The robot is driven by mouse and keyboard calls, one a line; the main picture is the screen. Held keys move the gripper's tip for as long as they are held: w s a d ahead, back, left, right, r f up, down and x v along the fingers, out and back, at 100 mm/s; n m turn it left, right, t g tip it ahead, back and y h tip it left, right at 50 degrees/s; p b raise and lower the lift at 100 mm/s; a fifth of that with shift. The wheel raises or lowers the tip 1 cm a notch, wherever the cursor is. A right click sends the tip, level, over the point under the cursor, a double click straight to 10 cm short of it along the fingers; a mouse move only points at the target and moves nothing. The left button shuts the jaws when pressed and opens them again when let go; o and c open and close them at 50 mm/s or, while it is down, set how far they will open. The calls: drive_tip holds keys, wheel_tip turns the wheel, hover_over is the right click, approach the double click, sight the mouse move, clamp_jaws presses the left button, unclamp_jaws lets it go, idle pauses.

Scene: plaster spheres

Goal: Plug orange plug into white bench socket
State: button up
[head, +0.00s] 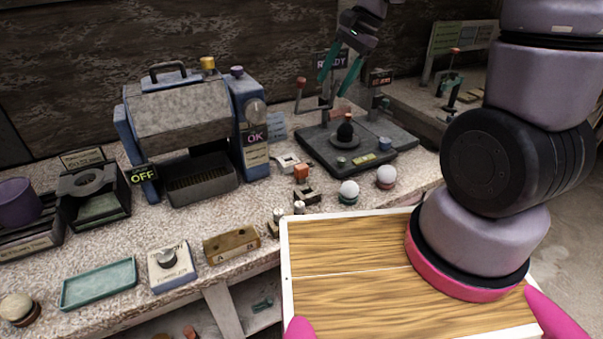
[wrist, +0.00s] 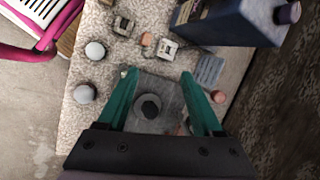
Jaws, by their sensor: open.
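The orange plug (head: 301,172) is a small orange block standing on the speckled bench, right of the blue machine. It also shows in the wrist view (wrist: 147,39). The white bench socket (head: 285,162) lies beside it, just behind and left, and seems apart from it; it shows in the wrist view (wrist: 168,48) too. My gripper (head: 335,88) is open and empty, with teal fingers pointing down above the dark fixture plate. In the wrist view my fingers (wrist: 159,80) spread over that plate, and the plug and socket lie beyond their tips.
The dark plate (head: 398,139) carries a black knob (head: 345,131) and posts. Two white balls (head: 349,188) (head: 386,175) on stands and a dark socket-like block (head: 304,194) stand near the plug. The blue machine (head: 128,140) rises on the left. My wooden tray (head: 345,262) is in front.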

sight(305, 165)
drive_tip(key=a+f+m+g, duration=0.1)
drive_tip(key=f, duration=0.6)
drive_tip(key=a+f+m+g, duration=0.1)
drive_tip(key=a+f, duration=0.1)
drive_tip(key=f, duration=0.5)
drive_tip(key=a+f+m, duration=0.1)
drive_tip(key=a+f, duration=0.1)
drive_tip(key=f, duration=0.5)
drive_tip(key=shift+w+a+f+m+g+h, duration=0.2)
drive_tip(key=shift+w+a+m+g+h, duration=0.1)
drive_tip(key=shift+g+h, duration=0.1)
drive_tip(key=shift+x, duration=3.15)
drive_tip(key=shift+a, duration=0.1)
drive_tip(key=shift+c, duration=0.3)
clamp_jaws()
